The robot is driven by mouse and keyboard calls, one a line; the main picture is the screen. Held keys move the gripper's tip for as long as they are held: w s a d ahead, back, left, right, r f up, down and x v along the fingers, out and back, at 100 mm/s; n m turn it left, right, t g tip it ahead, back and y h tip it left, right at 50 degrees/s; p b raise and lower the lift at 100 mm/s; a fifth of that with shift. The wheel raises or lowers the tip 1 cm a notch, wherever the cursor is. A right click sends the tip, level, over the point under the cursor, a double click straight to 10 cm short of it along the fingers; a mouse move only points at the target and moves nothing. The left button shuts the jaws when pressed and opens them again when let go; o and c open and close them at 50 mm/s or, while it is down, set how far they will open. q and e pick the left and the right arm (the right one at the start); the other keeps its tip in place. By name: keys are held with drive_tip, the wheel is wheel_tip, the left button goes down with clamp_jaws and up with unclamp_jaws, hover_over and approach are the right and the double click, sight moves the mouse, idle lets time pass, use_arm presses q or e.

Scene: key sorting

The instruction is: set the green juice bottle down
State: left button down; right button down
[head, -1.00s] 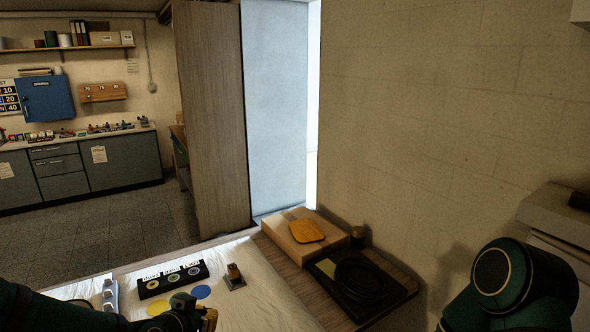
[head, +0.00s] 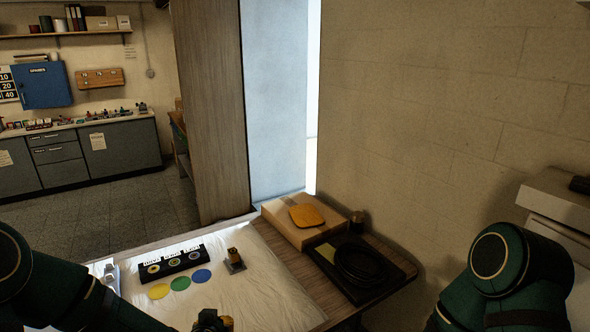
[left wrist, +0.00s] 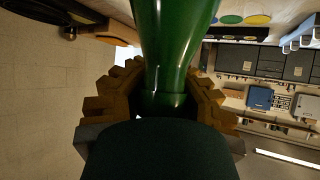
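The green juice bottle (left wrist: 178,35) fills the middle of the left wrist view. My left gripper (left wrist: 163,92) has its two brown ridged finger pads on either side of the bottle, shut on it. In the head view, my left gripper (head: 214,323) shows only at the bottom edge, over the near part of the pale-covered table (head: 265,295). The bottle cannot be made out in the head view, so its height above the table is unclear. My right arm is at the lower right, but its gripper is out of view.
Yellow, green and blue discs (head: 180,284) lie before a black labelled rack (head: 174,263). A small brass-coloured block on a base (head: 235,261) stands to their right. A box with an orange pad (head: 306,216) and a coiled black cable (head: 359,262) occupy the right side.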

use_arm(q)
drive_tip(key=shift+r, duration=0.1)
idle(0.6)
